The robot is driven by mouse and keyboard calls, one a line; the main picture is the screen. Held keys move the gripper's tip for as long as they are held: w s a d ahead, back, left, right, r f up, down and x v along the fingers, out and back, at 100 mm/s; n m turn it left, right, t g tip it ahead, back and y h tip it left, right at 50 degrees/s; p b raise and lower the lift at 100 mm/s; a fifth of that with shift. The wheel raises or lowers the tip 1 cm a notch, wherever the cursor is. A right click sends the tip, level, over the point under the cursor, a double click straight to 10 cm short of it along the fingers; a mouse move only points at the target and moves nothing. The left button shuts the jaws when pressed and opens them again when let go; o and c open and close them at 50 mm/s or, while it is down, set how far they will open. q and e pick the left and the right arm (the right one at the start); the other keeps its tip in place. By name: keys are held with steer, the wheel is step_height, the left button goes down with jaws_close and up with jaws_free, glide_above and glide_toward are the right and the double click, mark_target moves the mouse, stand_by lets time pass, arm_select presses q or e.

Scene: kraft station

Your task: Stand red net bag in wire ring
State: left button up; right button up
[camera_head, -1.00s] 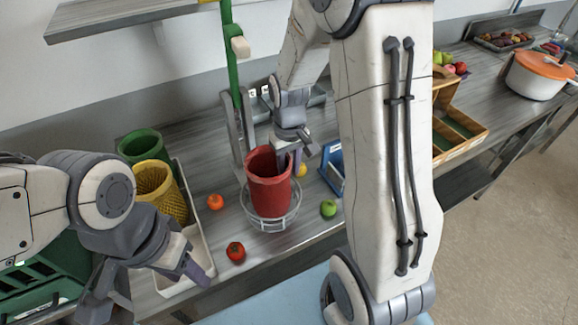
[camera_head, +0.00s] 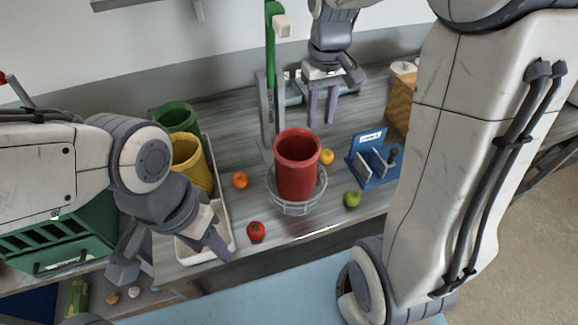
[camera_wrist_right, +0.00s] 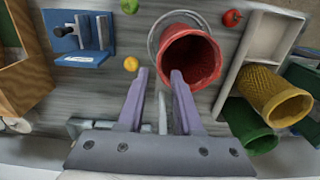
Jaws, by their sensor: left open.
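The red net bag (camera_head: 297,170) stands upright with its mouth up inside the wire ring (camera_head: 296,207) on the bench. In the right wrist view I look at the red bag (camera_wrist_right: 192,58) and its open mouth, with part of the ring (camera_wrist_right: 152,42) beside it. My right gripper (camera_head: 322,118) is open and empty behind the bag, apart from it; its two fingers (camera_wrist_right: 160,78) show spread in the wrist view. My left gripper (camera_head: 172,268) is open and empty at the front left, by the white tray, away from the bag.
An orange (camera_head: 240,180), tomato (camera_head: 256,232), green apple (camera_head: 352,199) and yellow fruit (camera_head: 327,157) lie around the ring. A blue holder (camera_head: 372,160) stands right. A green post (camera_head: 271,70) rises behind.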

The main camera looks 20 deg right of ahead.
steer(key=s+a+f+n, duration=0.1)
steer(key=s+a+n, duration=0.2)
steer(key=s+a, duration=0.5)
steer(key=s+a+f+n+y, duration=0.1)
steer(key=s+a+f+n, duration=0.1)
steer(key=s+a, duration=0.7)
steer(key=s+n, duration=0.1)
steer(key=s, duration=0.1)
steer(key=shift+s+f+n, duration=0.25)
steer(key=shift+s+n, duration=0.15)
